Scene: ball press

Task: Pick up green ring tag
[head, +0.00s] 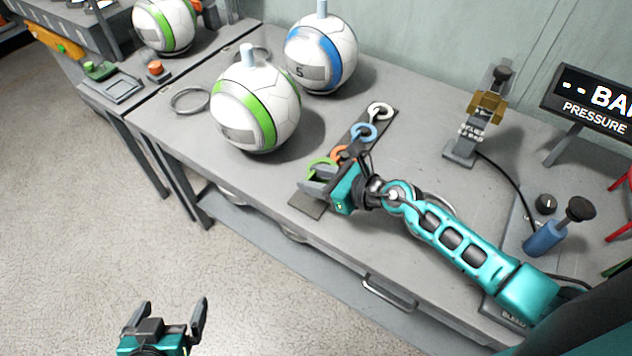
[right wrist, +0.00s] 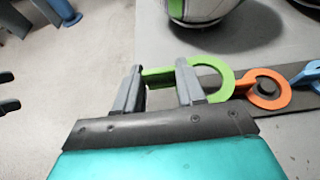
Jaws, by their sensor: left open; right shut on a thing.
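The green ring tag (right wrist: 222,76) lies at the near end of a dark strip, and its tab sits between the fingers of my right gripper (right wrist: 160,88). In the head view the green ring tag (head: 320,167) is partly hidden by my right gripper (head: 318,182), which is shut on it. I cannot tell whether the tag is clear of the strip. My left gripper (head: 168,318) is open and empty, over the floor in front of the table.
The dark strip (head: 307,205) also bears orange (head: 341,152), blue (head: 363,133) and white (head: 380,112) ring tags. Balls with green (head: 256,110) and blue (head: 320,55) bands stand behind. A brass-coloured device (head: 487,107) and a blue-handled pump (head: 545,238) stand at right.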

